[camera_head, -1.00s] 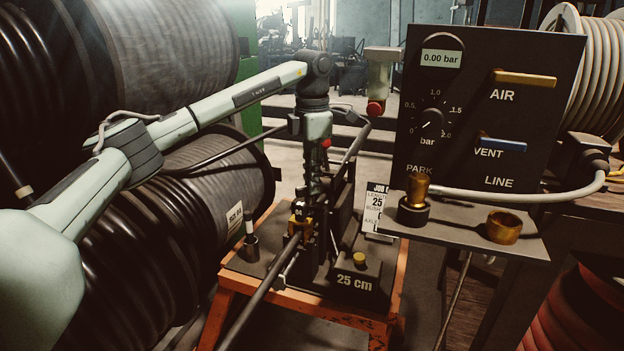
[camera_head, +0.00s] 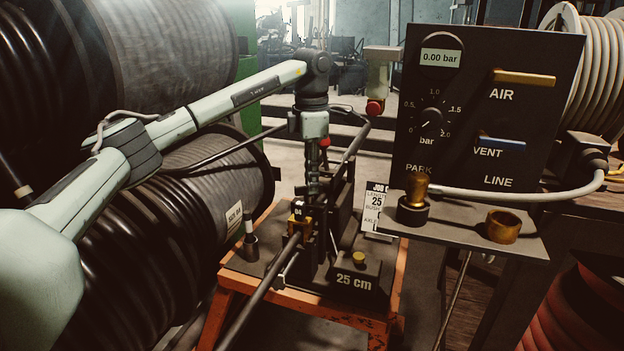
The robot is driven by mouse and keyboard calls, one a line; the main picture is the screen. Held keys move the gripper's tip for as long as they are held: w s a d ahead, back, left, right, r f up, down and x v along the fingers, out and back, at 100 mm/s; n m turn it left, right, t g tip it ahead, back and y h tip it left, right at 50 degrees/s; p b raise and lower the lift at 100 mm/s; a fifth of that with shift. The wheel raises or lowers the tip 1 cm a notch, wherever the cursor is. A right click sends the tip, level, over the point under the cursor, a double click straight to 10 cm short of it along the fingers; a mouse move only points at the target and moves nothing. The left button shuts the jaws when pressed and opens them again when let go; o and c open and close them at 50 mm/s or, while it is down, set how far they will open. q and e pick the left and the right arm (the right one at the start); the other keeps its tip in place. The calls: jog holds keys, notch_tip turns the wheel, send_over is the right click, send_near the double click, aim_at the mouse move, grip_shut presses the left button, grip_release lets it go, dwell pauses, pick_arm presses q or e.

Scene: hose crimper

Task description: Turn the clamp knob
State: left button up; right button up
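My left gripper (camera_head: 312,190) points straight down over the dark crimper (camera_head: 340,220) on the orange stand. Its dark fingers are small and merge with the dark machine parts behind them, so I cannot tell whether they are open or closed on something. A small brass-coloured block (camera_head: 299,222) with a number label sits right under the fingertips, around the black hose (camera_head: 262,292). A small yellow knob (camera_head: 359,257) stands on the block marked 25 cm, right of and below the gripper. I cannot tell for certain which part is the clamp knob. My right gripper is not in view.
A black control panel (camera_head: 470,150) reading 0.00 bar stands at the right, its shelf (camera_head: 450,230) holding a brass fitting (camera_head: 417,190) and a brass ring (camera_head: 503,226). Large hose reels (camera_head: 110,60) crowd the left. A dark holder (camera_head: 250,243) stands on the orange stand's (camera_head: 345,318) left corner.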

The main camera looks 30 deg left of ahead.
pick_arm(q)
jog(key=o, duration=0.3)
notch_tip(320, 180, up, 12)
jog(key=shift+r, duration=0.1)
dwell(0.5)
dwell(0.4)
